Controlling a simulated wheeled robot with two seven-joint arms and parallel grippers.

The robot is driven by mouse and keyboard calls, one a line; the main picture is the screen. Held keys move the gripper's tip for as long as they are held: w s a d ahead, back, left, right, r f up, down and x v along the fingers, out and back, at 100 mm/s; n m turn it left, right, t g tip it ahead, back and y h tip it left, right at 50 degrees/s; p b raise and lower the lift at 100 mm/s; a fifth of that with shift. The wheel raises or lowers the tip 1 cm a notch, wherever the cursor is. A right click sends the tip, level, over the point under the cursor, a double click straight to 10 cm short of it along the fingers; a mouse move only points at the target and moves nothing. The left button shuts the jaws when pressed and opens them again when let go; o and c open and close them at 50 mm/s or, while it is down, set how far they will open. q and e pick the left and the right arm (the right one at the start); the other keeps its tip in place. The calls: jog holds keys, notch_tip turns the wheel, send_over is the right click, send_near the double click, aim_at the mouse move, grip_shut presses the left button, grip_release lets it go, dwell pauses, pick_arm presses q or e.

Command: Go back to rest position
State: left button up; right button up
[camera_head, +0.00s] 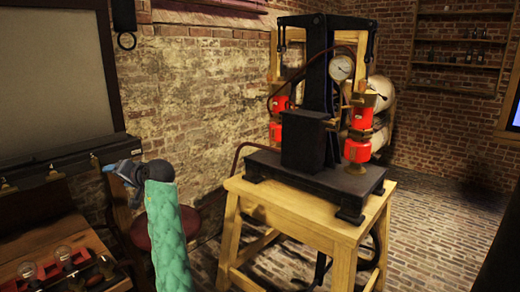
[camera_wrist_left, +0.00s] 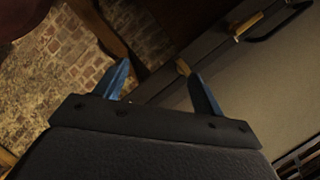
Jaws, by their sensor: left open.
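My left gripper (camera_head: 112,169) shows at the lower left of the head view, above a green-sleeved arm. In the left wrist view its two blue fingers (camera_wrist_left: 160,84) stand apart with nothing between them. A red jar-like cylinder (camera_head: 278,119) is on the left side of the black press (camera_head: 303,142), and another red one (camera_head: 358,150) is on its right side. The gripper is well to the left of the press and apart from it. My right gripper is not in view.
The press stands on a wooden table (camera_head: 295,207) with brick floor around it. At the lower left, a wooden bench (camera_head: 45,240) holds small bulbs and red parts. A round dark red seat (camera_head: 160,225) is behind my arm. Shelves (camera_head: 455,67) line the back wall.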

pick_arm(q)
jog(key=s+d+n+t+h, duration=0.15)
jog(key=d+t+h, duration=0.35)
jog(key=d, duration=0.5)
jog(key=s+d+f+m+g+h+p, duration=0.15)
jog(key=s+d+f+m+h, duration=0.25)
jog(key=s+d+f+h, duration=0.7)
jog(key=s+d+f+g+p, duration=0.1)
jog(key=s+d+f+g, duration=0.1)
jog(key=s+f, duration=0.7)
jog(key=s+d+f+m+g+p, duration=0.1)
jog(key=s+d+f+g, duration=0.2)
jog(key=s+f, duration=0.7)
jog(key=s+d+f+m+g+p, duration=0.1)
jog(key=s+d+f+g, duration=0.2)
jog(key=s+f, duration=0.7)
jog(key=s+d, duration=0.1)
jog(key=s, duration=1)
jog(key=shift+d+f+y, duration=0.15)
jog(key=shift+f+y, duration=0.05)
jog(key=shift+y, duration=0.2)
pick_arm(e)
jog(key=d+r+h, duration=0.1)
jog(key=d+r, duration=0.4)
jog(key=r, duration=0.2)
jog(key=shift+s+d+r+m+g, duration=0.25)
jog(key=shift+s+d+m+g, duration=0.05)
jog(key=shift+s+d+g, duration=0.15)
pick_arm(q)
jog(key=shift+s, duration=0.1)
